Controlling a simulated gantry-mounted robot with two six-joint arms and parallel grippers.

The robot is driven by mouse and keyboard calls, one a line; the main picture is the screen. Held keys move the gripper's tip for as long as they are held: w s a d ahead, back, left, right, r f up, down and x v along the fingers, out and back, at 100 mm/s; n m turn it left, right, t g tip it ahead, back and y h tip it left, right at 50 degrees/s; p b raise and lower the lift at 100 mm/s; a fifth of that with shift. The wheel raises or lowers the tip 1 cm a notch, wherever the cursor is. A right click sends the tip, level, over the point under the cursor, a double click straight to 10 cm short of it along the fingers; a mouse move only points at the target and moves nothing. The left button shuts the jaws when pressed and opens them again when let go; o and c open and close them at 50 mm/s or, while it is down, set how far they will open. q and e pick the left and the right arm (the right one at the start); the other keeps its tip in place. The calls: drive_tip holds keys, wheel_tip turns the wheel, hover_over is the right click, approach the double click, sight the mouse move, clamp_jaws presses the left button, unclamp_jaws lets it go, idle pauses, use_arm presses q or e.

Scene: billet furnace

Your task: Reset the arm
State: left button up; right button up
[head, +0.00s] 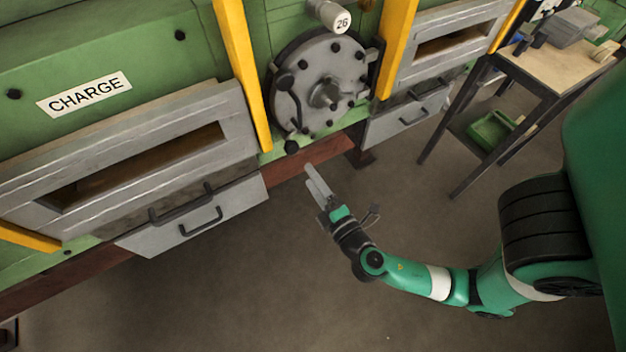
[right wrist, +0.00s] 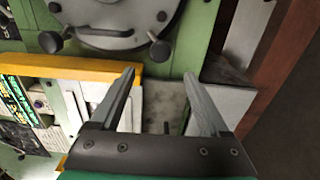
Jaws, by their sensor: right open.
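My right arm reaches in from the right in the head view, green with white bands and a black wrist. Its gripper (head: 318,186) is above the floor in front of the furnace, below the round grey hatch (head: 318,85). In the right wrist view the gripper (right wrist: 158,85) shows two grey fingers spread apart with nothing between them. The lower rim of the hatch (right wrist: 115,25) is beyond the fingertips in that view. My left gripper is not in view.
The green furnace (head: 150,40) bears a CHARGE label (head: 84,93) and a slotted grey door (head: 130,155) with a handled drawer (head: 195,218) below. Yellow posts (head: 242,75) flank the hatch. A workbench (head: 560,62) stands at the upper right with a green tray (head: 492,130) beneath. The brown floor (head: 270,290) is clear.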

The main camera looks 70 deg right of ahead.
idle(0.4)
